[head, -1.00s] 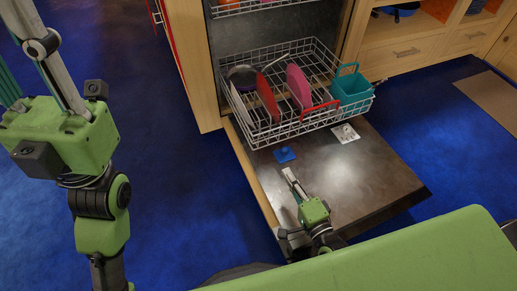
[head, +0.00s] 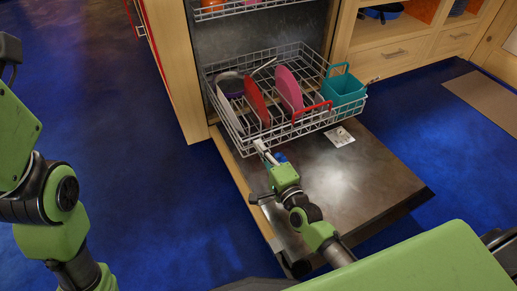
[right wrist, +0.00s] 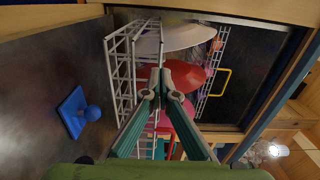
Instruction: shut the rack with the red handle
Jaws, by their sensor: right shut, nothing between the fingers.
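The lower wire rack (head: 224,122) with the red handle (head: 312,112) is pulled out of the dishwasher over its lowered door. It holds a red plate (head: 256,100), a pink plate (head: 288,88) and a teal basket (head: 345,90). My right gripper (head: 260,145) is shut and empty at the rack's front, left of the red handle. In the right wrist view, the closed fingertips (right wrist: 162,84) are in front of the rack's wires (right wrist: 122,72); I cannot tell whether they touch. My left arm shows at the left edge, its gripper out of view.
The open dishwasher door (head: 365,185) lies below the rack. A blue knobbed piece (right wrist: 78,108) is on the door, beside my right gripper. An upper rack (head: 250,10) shows at the top. Wooden cabinets (head: 400,55) stand to the right. Blue floor is open on the left.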

